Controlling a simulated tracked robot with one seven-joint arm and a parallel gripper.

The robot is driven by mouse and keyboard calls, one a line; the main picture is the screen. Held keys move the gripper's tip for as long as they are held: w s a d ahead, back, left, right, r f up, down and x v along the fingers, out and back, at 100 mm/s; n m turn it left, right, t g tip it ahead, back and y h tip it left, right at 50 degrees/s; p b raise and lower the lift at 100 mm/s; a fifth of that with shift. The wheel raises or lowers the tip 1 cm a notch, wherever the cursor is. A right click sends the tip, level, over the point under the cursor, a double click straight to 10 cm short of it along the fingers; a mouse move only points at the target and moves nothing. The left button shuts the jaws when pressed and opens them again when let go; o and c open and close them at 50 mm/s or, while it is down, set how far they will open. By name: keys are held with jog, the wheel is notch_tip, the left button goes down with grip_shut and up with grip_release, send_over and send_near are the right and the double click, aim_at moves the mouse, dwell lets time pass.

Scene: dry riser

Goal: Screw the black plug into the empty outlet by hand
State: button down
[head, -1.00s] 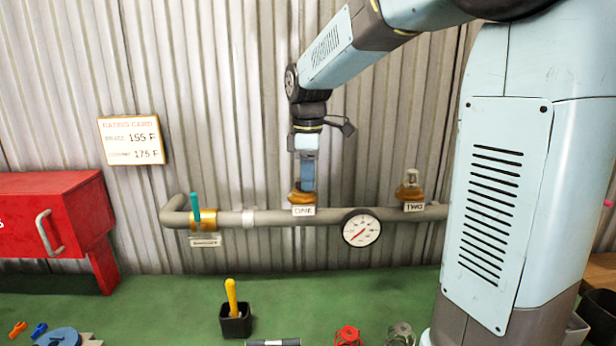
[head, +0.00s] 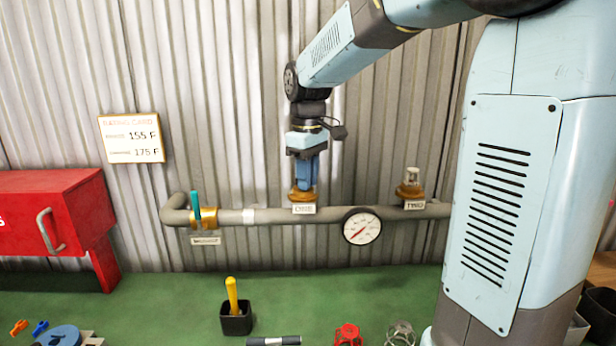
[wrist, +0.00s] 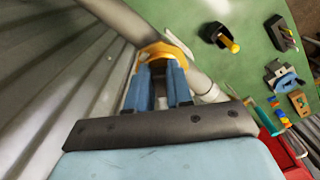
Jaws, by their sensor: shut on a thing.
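My gripper (head: 305,180) points straight down over outlet ONE (head: 302,195), a brass fitting on top of the grey pipe. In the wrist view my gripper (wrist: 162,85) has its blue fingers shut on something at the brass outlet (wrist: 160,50).
The pipe (head: 275,216) carries a teal-handled brass valve (head: 203,215) on the left and a round gauge (head: 362,227). A black cup (head: 236,322) with a yellow-handled tool stands on the green surface. A red cabinet (head: 50,220) is at left.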

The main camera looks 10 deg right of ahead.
jog(key=m, duration=0.3)
jog(key=shift+a+r+m, duration=0.1)
jog(key=shift+a+m, duration=0.1)
jog(key=shift+m, duration=0.2)
jog(key=shift+m, duration=0.3)
jog(key=m, duration=0.5)
jog(key=shift+s+a, duration=0.1)
jog(key=shift+a, duration=0.2)
jog(key=c, duration=0.8)
grip_release()
